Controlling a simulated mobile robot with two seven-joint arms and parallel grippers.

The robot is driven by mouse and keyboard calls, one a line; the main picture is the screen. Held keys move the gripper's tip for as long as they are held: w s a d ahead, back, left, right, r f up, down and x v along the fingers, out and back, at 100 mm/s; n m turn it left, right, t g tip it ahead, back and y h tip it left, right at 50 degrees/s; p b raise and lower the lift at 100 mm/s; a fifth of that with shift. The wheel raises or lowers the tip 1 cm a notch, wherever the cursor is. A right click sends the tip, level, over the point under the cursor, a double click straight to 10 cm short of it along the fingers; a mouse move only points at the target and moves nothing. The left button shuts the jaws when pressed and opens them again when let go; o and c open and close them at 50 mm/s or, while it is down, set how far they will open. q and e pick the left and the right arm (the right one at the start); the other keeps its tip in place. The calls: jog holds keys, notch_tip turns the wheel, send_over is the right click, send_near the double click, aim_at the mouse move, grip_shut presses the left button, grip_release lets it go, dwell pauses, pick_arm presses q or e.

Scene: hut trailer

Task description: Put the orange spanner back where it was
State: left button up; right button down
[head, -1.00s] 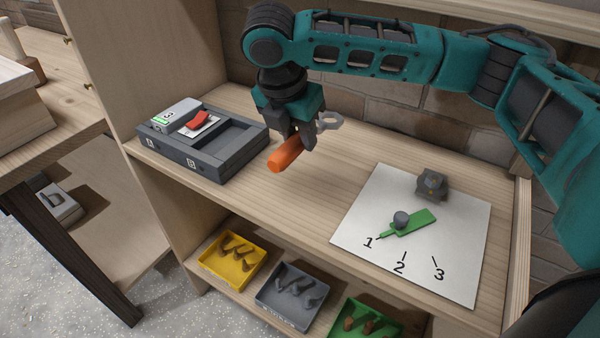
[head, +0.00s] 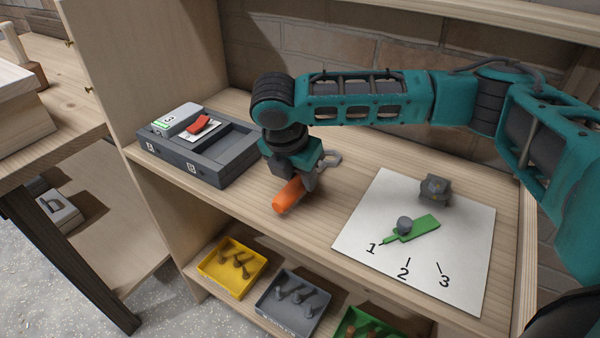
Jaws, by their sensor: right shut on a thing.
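The orange spanner (head: 289,194) has an orange handle and a grey open jaw end that shows behind the fingers. My right gripper (head: 308,182) is shut on it, pointing down over the wooden shelf (head: 330,185). The spanner lies low, close to the shelf top; I cannot tell whether it touches. It is between the dark grey tray (head: 205,172) on the left and the white numbered sheet (head: 360,226) on the right. My left gripper is not in view.
The tray holds a grey block (head: 178,119) and a red piece (head: 198,124) on a white card. The sheet bears a green pointer (head: 424,230) with a grey knob and a grey block (head: 435,190). Yellow (head: 210,268), grey (head: 263,302) and green (head: 341,328) bins sit below.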

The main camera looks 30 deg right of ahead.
jog(key=c, duration=0.8)
grip_release()
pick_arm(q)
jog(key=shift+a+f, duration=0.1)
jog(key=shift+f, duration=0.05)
pick_arm(e)
jog(key=shift+r, duration=0.1)
pick_arm(q)
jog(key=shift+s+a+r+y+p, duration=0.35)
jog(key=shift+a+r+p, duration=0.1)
jog(key=shift+p, duration=0.45)
pick_arm(e)
jog(key=v, duration=1.2)
jog(key=shift+w+a, duration=0.1)
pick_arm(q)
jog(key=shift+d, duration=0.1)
